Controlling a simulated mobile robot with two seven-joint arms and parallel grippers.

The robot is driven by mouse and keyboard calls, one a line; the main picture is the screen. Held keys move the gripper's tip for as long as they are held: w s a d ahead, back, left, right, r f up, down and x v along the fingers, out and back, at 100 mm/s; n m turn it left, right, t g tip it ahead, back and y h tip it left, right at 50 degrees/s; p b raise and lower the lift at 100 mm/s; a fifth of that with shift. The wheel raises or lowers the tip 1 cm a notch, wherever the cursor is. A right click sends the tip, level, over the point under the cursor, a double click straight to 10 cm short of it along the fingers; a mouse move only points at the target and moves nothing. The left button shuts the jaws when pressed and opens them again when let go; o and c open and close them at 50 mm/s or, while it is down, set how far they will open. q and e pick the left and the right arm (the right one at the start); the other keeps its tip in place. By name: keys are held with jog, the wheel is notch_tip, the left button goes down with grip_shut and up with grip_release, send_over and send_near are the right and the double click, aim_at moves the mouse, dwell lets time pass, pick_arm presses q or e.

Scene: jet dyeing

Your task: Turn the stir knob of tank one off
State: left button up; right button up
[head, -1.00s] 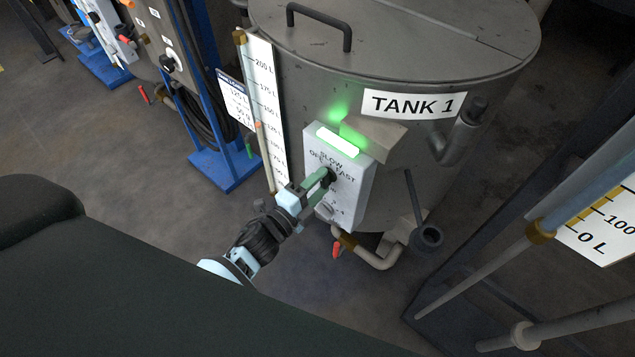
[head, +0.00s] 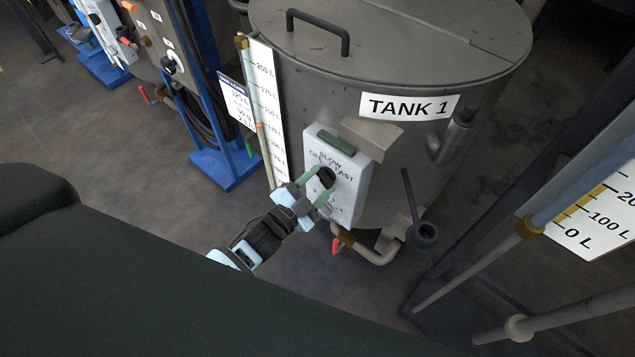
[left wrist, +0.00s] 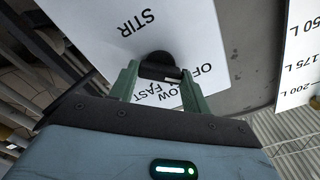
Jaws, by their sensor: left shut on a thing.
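The grey steel tank one (head: 392,70), labelled TANK 1, carries a white control box (head: 352,190) on its side. The black stir knob (head: 327,175) is on the box face, beside the printed OFF, SLOW and FAST marks. My left gripper (head: 319,187) is shut on the knob, with one green finger on each side. In the left wrist view the knob (left wrist: 158,62) sits between the fingertips, below the word STIR, which appears upside down. Its exact pointer direction is hidden. The green lamp bar (head: 336,144) on top of the box is unlit. My right gripper is not in view.
A level gauge (head: 262,110) stands left of the box. A pipe with a red-handled valve (head: 336,245) is below it. A grey pipe (head: 480,265) and another scale plate (head: 596,222) stand at right. Open floor (head: 110,140) lies to the left.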

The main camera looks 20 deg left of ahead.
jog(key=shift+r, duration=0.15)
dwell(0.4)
pick_arm(q)
jog(key=o, duration=1)
jog(key=v, duration=0.8)
jog(key=s+n+g+y+p, duration=0.2)
jog(key=s+n+g+p, duration=0.2)
jog(key=s, duration=1)
jog(key=s+a+n+g+y+p, duration=0.1)
jog(key=s+n+g+p, duration=0.3)
jog(key=s, duration=1)
jog(key=shift+a+f+n+y, duration=0.35)
jog(key=shift+n+y, duration=0.25)
jog(key=shift+n, duration=0.5)
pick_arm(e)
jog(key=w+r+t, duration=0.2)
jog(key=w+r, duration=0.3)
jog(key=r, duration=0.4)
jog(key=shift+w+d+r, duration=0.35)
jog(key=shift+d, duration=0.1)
